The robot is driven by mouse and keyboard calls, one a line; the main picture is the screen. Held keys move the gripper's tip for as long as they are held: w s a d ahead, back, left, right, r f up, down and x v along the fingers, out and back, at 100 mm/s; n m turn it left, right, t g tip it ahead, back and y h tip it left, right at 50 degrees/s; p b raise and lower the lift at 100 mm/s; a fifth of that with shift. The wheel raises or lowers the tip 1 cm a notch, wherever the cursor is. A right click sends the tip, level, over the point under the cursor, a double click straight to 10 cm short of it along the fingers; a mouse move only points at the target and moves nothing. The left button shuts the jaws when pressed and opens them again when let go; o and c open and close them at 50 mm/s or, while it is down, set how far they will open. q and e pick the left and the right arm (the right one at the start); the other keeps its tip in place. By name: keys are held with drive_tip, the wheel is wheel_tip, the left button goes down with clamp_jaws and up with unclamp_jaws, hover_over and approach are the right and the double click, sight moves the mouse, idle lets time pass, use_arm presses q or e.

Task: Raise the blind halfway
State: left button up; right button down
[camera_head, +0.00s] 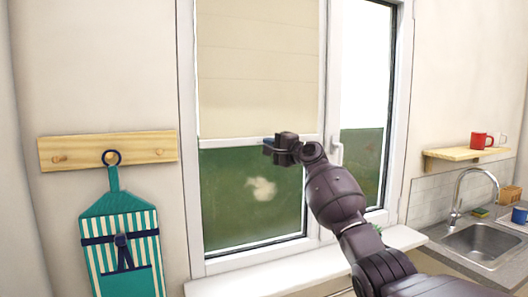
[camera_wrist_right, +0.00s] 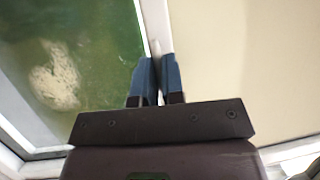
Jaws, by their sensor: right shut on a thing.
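The beige blind (camera_head: 260,60) covers the upper part of the left window pane in the head view. Its white bottom bar (camera_head: 225,142) lies a little below the middle of the pane. My right gripper (camera_head: 268,147) is at that bar, near its middle. In the right wrist view, the blue fingers (camera_wrist_right: 158,80) are shut on the bar (camera_wrist_right: 157,35), with the blind (camera_wrist_right: 240,50) to the right and bare green glass (camera_wrist_right: 80,45) to the left. My left gripper is not in view.
The right window pane (camera_head: 360,100) is beside my right arm. A window sill (camera_head: 250,280) runs below. A wooden rail (camera_head: 85,150) with a hanging apron (camera_head: 120,225) is on the left wall.

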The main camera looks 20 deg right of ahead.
drive_tip(key=shift+r, duration=0.3)
drive_tip(key=c, duration=1.2)
unclamp_jaws()
drive_tip(key=shift+c, duration=0.2)
drive_tip(key=v, duration=1.1)
drive_tip(key=shift+b, duration=0.4)
